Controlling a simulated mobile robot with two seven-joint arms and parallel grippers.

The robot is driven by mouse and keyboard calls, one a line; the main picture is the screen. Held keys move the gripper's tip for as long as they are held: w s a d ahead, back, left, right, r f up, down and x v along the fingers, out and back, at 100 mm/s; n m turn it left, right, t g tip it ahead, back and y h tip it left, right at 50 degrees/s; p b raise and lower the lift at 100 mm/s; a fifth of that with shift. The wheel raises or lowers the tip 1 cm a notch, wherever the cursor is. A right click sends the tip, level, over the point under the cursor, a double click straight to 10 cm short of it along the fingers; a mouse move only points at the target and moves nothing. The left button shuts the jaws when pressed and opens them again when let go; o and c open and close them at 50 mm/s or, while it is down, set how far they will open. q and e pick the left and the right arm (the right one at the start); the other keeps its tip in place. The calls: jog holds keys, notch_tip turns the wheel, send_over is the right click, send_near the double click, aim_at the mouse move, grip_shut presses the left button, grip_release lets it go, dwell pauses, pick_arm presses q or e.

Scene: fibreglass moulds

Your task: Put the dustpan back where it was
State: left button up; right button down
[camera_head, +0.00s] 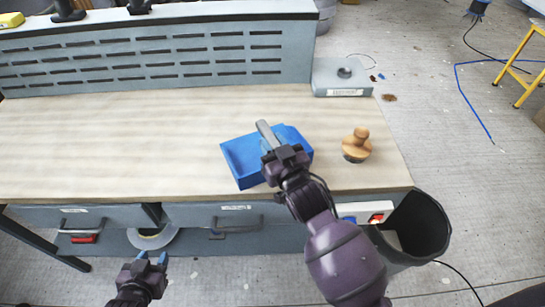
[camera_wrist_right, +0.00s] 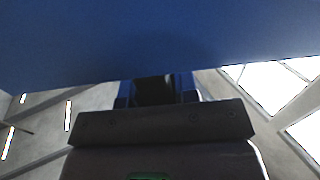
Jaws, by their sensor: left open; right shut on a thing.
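The blue dustpan (camera_head: 241,160) is over the right part of the wooden workbench top (camera_head: 110,150), near its front edge. My right gripper (camera_head: 273,148) is shut on it, and my gripper and wrist hide part of it. A grey bar (camera_head: 265,132), perhaps a handle, shows at the gripper. In the right wrist view the dustpan (camera_wrist_right: 150,40) fills the upper part, against the gripper (camera_wrist_right: 155,90). I cannot tell whether the dustpan touches the bench. My left gripper (camera_head: 152,259) is open and empty, low in front of the bench drawers.
A wooden-knobbed tool (camera_head: 357,145) stands right of the dustpan. A grey scale-like box (camera_head: 342,78) sits at the back right. A slotted panel (camera_head: 150,55) closes the back. A dark bin (camera_head: 415,228) stands at the front right corner. The bench's left side is clear.

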jog(key=shift+f, duration=2.35)
jog(key=shift+f, duration=0.1)
jog(key=c, duration=0.9)
grip_release()
jog(key=v, duration=1.2)
jog(key=shift+b, duration=0.4)
jog(key=shift+d, duration=0.1)
jog(key=s+d+f+m+g+h, duration=0.1)
jog(key=s+d+f+h, duration=0.1)
jog(key=d, duration=0.5)
jog(key=s+d+f+m+g+h, duration=0.1)
jog(key=s+d+f+g+h, duration=0.1)
jog(key=d+f, duration=0.5)
jog(key=s+d+f+m+g+h, duration=0.1)
jog(key=s+d+f+h, duration=0.2)
jog(key=d, duration=0.4)
jog(key=shift+s+f+g, duration=0.4)
jog(key=shift+s+f, duration=0.45)
